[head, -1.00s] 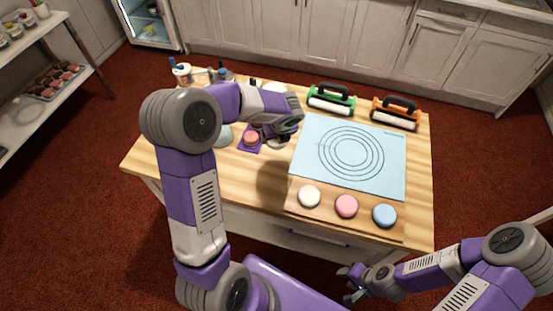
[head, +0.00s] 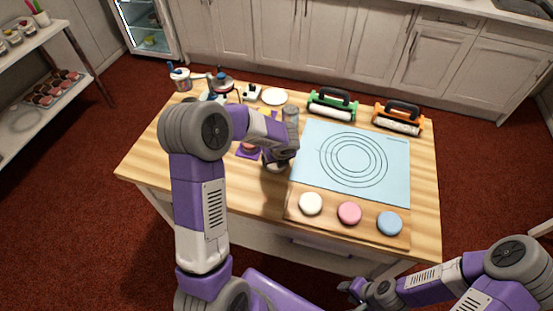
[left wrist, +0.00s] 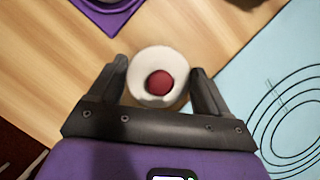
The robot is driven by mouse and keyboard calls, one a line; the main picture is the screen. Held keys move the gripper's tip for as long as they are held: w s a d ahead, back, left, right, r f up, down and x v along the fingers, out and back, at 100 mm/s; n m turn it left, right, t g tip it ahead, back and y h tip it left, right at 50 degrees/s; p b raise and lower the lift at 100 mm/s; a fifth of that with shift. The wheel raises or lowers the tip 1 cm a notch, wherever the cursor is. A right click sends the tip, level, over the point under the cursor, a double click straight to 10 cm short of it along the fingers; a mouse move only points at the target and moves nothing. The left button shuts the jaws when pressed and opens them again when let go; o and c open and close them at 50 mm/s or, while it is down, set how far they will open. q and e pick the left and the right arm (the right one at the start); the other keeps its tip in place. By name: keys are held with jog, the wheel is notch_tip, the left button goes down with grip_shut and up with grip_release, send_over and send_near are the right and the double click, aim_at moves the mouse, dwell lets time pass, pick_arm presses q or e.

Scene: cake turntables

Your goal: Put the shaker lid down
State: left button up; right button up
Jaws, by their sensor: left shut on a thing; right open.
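The shaker lid (left wrist: 145,88), a round white piece with a red knob on top, sits between the two fingers of my left gripper (left wrist: 158,68) in the left wrist view. The fingers are shut on it. In the head view my left gripper (head: 276,163) is low over the wooden table, just left of the blue mat, and mostly hides the lid. I cannot tell whether the lid touches the table. A grey cylinder (head: 290,114), perhaps the shaker body, stands behind my left wrist. My right gripper (head: 352,289) is open and empty in front of the table.
The blue mat (head: 312,140) lies to the right, with a board holding white (head: 311,204), pink (head: 349,213) and blue (head: 389,223) discs in front. A purple mat (head: 244,154) lies left of the gripper. The front left wooden tabletop (head: 150,165) is bare.

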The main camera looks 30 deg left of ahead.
pick_arm(q)
jog(key=shift+f, duration=0.1)
jog(key=o, duration=1)
jog(key=shift+c, duration=0.2)
jog(key=p+v, duration=0.3)
jog(key=v, duration=0.9)
jog(key=shift+p, duration=0.4)
jog(key=shift+w, duration=0.1)
